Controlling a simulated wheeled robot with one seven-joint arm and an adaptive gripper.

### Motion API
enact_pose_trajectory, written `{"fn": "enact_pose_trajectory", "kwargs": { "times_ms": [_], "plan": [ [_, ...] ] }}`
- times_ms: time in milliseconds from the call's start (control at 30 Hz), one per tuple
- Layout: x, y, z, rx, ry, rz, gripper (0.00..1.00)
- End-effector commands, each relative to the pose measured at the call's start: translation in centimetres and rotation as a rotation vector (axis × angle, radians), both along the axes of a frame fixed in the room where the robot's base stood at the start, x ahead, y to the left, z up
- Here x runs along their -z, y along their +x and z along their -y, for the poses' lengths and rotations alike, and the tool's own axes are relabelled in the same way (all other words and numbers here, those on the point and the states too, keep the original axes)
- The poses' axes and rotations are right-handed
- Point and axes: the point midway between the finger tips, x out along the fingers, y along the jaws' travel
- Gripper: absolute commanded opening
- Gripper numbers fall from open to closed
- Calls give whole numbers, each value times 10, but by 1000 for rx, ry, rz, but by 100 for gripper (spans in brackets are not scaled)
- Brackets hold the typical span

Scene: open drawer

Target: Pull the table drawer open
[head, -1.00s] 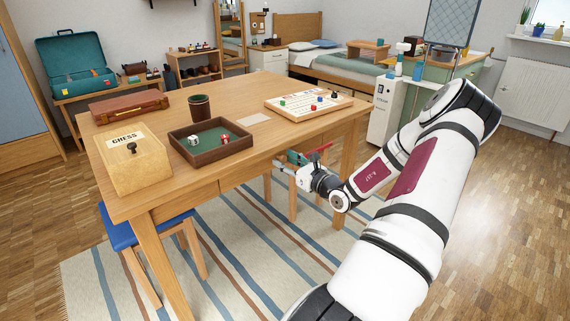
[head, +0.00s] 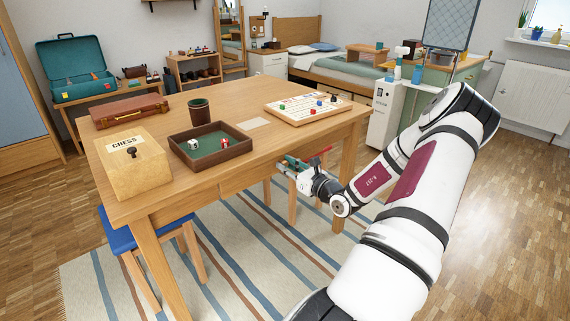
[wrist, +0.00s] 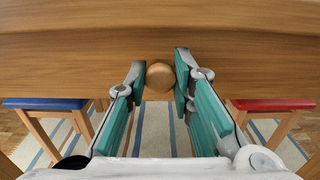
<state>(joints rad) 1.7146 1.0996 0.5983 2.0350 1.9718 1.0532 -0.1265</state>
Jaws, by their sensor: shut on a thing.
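The wooden table (head: 270,110) stands in the middle of the head view. Its drawer front (wrist: 60,55) spans the wrist view as a wide band of wood below the tabletop edge. A round wooden knob (wrist: 160,77) sticks out of its middle. My gripper (wrist: 160,80) has its teal finger pads on either side of the knob and is shut on it. In the head view my gripper (head: 290,167) is at the table's long front side, below the top. The knob is hidden there by the gripper. I cannot tell whether the drawer front stands out from the table.
A blue stool (wrist: 45,104) and a red stool (wrist: 270,104) stand below the table on either side. On the tabletop are a chess box (head: 130,165), a dice tray (head: 210,157), a cup (head: 199,108) and a game board (head: 308,105). A striped rug (head: 230,265) lies below.

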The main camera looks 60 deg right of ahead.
Motion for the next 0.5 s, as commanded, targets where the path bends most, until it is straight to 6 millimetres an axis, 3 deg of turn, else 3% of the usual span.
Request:
{"fn": "enact_pose_trajectory", "kwargs": {
  "times_ms": [167, 500],
  "plan": [
    [-2, -31, -7, 3, 3, -4, 0],
    [-3, -116, -27, 4, 4, -3, 0]
  ]
}}
